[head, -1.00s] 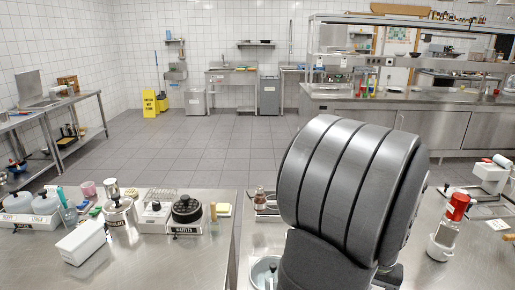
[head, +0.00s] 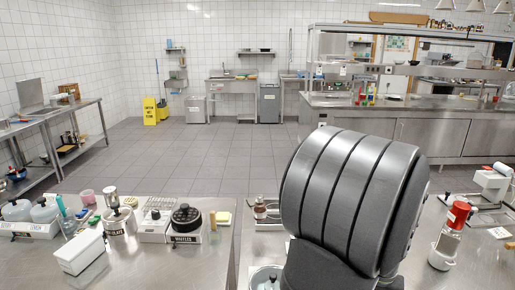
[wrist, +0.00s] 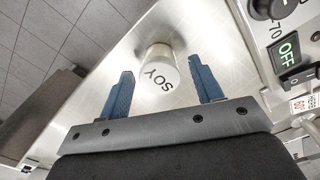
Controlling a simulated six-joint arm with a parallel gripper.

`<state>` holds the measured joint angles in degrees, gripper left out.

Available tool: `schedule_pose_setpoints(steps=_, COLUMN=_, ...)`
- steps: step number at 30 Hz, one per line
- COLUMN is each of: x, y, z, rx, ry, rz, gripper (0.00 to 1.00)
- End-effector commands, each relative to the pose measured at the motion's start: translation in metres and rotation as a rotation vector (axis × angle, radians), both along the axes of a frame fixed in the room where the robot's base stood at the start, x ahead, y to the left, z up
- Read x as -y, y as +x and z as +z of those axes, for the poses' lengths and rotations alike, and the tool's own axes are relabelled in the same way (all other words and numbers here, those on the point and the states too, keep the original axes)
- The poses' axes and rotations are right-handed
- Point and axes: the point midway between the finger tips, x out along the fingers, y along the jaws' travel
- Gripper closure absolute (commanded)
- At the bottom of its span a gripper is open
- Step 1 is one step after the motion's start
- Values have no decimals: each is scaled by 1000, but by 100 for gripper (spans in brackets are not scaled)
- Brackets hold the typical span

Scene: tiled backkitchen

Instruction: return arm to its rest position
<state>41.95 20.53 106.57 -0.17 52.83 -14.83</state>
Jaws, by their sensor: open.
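My gripper (wrist: 160,65) shows in the wrist view with its two blue fingers spread apart. Nothing is pinched between them. A white, round-topped container marked SOY (wrist: 158,76) shows in the gap between the fingertips, over a metal counter. I cannot tell how far it is from the fingers, but neither finger visibly touches it. In the head view my large dark grey arm link (head: 352,200) fills the right of centre and hides the gripper.
A red-and-white dispenser (head: 451,235) stands right of my arm.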

Motion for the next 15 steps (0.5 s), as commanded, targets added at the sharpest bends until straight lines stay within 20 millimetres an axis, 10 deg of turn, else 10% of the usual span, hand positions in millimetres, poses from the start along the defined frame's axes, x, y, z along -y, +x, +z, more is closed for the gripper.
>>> schedule_pose_setpoints(steps=3, x=-1, y=-1, z=-24, rx=-4, ry=3, rz=0, gripper=40)
schedule_pose_setpoints(steps=15, x=11, y=-30, z=42, rx=2, ry=-2, rz=-6, gripper=40)
